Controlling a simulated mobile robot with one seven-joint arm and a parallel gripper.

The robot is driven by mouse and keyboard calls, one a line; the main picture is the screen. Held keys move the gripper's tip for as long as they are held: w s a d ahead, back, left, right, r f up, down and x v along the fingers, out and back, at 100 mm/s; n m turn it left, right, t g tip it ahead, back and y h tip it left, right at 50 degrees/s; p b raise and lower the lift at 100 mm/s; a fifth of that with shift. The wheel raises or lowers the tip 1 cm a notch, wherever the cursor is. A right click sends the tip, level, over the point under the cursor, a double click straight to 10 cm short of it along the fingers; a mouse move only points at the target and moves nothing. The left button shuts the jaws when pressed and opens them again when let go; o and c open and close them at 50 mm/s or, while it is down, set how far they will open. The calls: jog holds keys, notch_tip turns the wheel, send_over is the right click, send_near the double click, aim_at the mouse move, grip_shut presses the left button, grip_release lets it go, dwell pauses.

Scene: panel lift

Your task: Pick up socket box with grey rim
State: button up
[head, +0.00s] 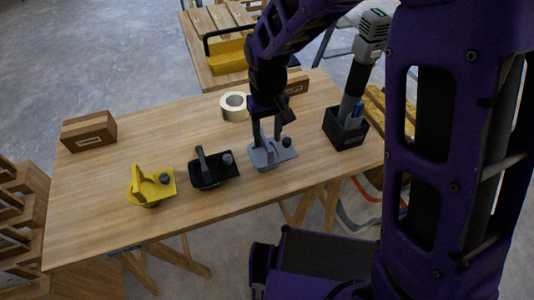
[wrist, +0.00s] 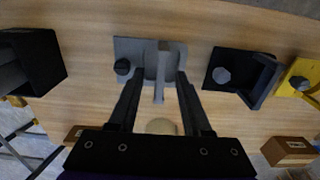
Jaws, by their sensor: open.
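I see no clear box with a grey rim. The grey thing is a flat plate piece (head: 272,155) with an upright fin and a dark round knob, lying on the wooden table. It also shows in the wrist view (wrist: 128,48), top middle. My gripper (head: 267,132) is open and points down over this grey piece. In the wrist view my gripper's two fingers (wrist: 160,78) stand on either side of the light grey fin, with gaps showing. Whether the fingertips touch the plate, I cannot tell. My arm and fingers hide part of the piece in the head view.
A black piece (head: 213,169) and a yellow piece (head: 151,186) of similar form stand to the left. A black holder (head: 346,128) with a tool is on the right. A tape roll (head: 234,106) lies behind; a cardboard box (head: 89,131) is far left. The table's left front is clear.

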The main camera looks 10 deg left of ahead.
aim_at(266, 141)
jog(key=f, duration=0.4)
jog(key=shift+w+a+f+b, duration=0.2)
jog(key=shift+a+f+b, duration=0.05)
jog(key=shift+b, duration=0.15)
grip_shut()
dwell(1.0)
